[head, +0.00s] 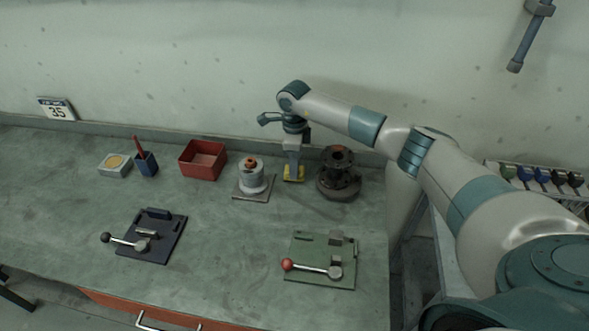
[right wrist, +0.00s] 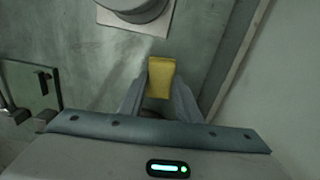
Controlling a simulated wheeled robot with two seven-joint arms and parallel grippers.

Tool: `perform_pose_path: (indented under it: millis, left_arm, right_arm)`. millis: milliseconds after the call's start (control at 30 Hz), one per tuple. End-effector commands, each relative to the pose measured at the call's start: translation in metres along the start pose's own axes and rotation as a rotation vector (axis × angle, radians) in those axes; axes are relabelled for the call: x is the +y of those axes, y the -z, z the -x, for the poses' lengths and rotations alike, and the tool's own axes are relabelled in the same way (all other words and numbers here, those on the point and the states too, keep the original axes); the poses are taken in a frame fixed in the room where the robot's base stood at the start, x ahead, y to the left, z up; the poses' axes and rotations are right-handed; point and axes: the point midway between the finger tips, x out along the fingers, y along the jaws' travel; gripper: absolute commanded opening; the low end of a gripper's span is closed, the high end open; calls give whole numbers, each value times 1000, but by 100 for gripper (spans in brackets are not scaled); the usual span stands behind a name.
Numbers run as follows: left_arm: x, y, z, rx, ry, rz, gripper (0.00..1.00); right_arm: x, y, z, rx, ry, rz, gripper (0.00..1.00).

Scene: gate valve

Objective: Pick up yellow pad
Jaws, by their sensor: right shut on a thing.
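The yellow pad (head: 294,174) is at the back of the bench, between the grey valve part and the dark flanged part. My right gripper (head: 293,168) points down over it and is shut on it. In the right wrist view the yellow pad (right wrist: 161,78) sits between the two fingertips of my right gripper (right wrist: 160,92). I cannot tell whether the pad touches the bench or is slightly raised. My left gripper is not in view.
A grey valve part (head: 252,176) on a square plate stands left of the pad. A dark flanged part (head: 339,174) stands close on the right. A red bin (head: 203,160), a green fixture (head: 321,260) and a dark fixture (head: 152,236) are also on the bench.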

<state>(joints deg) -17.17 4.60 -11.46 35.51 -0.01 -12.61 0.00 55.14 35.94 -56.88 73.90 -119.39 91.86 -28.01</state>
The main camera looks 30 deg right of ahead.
Motion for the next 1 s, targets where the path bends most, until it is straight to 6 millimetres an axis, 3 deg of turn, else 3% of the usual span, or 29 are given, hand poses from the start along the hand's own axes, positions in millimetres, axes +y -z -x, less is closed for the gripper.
perform_pose_path:
  millis: [600,1000]
  left_arm:
    - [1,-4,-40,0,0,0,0]
    - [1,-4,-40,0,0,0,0]
  right_arm:
    - [0,0,85,-1,2,0,9]
    - [0,0,92,1,1,0,9]
